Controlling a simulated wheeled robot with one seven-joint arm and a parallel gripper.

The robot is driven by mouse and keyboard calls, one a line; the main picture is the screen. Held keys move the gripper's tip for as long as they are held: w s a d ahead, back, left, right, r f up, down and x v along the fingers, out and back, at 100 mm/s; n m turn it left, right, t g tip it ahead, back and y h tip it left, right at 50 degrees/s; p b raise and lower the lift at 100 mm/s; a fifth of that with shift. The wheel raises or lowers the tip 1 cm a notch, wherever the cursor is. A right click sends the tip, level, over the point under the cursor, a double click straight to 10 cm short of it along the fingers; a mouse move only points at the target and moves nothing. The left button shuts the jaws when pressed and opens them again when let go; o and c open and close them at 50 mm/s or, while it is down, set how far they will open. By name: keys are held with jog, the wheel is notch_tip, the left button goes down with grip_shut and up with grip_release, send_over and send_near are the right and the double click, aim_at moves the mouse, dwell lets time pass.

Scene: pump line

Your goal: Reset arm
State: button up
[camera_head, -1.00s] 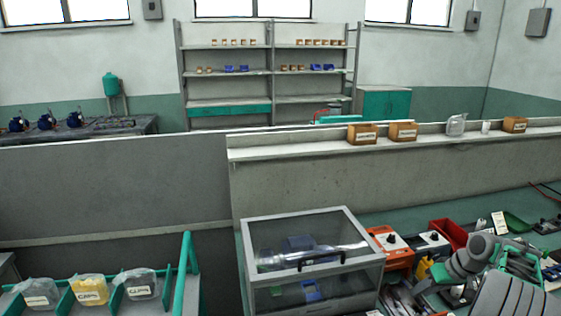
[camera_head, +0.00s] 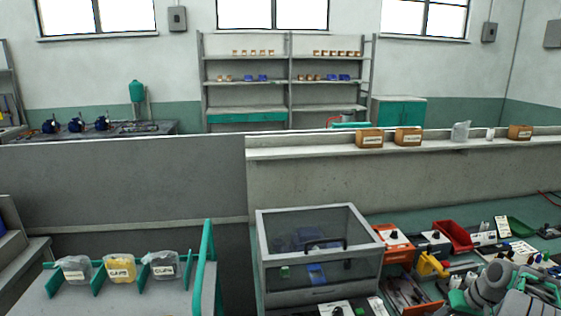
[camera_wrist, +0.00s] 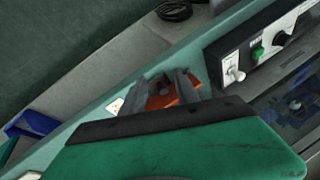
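In the wrist view, two grey fingers of my gripper (camera_wrist: 165,92) stand apart beyond the green and black edge of my wrist. An orange patch with a dark round part shows between them. I see no object clearly clamped, and the fingertips are partly hidden. In the head view, my grey and green arm is folded over the bench at the lower right, and its fingers cannot be made out there.
A black-fronted panel (camera_wrist: 265,50) is close by in the wrist view. A rack with several bags (camera_head: 120,270) is at the lower left.

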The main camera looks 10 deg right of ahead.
jog(key=s+a+f+m+g, duration=0.2)
jog(key=s+a+f+m, duration=0.15)
jog(key=s+f, duration=0.4)
jog(key=s+a+r+m+g, duration=0.2)
jog(key=s+a+r, duration=0.1)
jog(key=s+a, duration=0.55)
jog(key=s+a+r+n+h, duration=0.25)
jog(key=a+r, duration=0.45)
jog(key=a, duration=0.6)
jog(key=w+a+r+n+t, duration=0.3)
jog(key=a+r+n, duration=0.3)
jog(key=a+r, duration=0.4)
jog(key=w+a, duration=0.1)
jog(key=a, duration=0.3)
jog(key=shift+r+t, duration=0.3)
jog(key=shift+t, duration=0.1)
